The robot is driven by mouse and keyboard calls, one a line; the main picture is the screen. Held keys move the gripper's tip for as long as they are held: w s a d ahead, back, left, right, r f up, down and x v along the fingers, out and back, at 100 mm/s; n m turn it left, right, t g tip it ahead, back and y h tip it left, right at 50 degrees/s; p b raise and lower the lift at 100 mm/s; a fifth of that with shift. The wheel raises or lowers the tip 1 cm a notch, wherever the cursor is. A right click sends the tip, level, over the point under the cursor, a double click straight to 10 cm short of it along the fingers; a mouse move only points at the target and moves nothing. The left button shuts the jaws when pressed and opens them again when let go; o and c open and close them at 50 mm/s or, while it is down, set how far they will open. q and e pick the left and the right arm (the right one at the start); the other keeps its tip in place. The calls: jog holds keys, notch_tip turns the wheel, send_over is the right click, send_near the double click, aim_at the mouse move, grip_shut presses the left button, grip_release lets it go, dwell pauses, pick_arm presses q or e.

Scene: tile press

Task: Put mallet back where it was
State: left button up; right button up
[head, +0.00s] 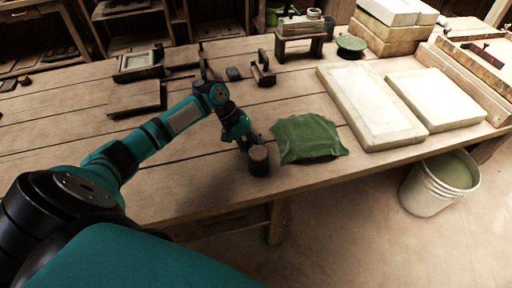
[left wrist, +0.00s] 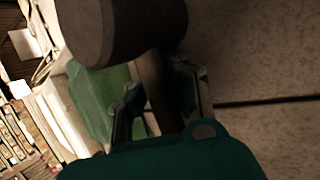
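The mallet has a dark, round, cylindrical head (head: 258,160), seen near the front edge of the table in the head view. My left gripper (head: 243,138) is at its handle, just behind the head. In the left wrist view the mallet head (left wrist: 115,30) fills the top, and the dark handle (left wrist: 160,92) runs down between the two fingers of my left gripper (left wrist: 158,98), which looks shut on it. I cannot tell whether the mallet head touches the table. My right gripper is not in view.
A crumpled green cloth (head: 307,138) lies right of the mallet. Two pale slabs (head: 369,104) (head: 436,98) lie farther right. Wooden boards (head: 134,98), a wooden handled tool (head: 263,70) and a small stand (head: 300,42) are at the back. A white bucket (head: 437,183) stands on the floor. The left front tabletop is bare.

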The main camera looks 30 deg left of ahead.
pick_arm(q)
jog(key=shift+o, duration=1.4)
jog(key=shift+f, duration=0.1)
jog(key=v, duration=1.3)
jog(key=shift+d+r, duration=0.3)
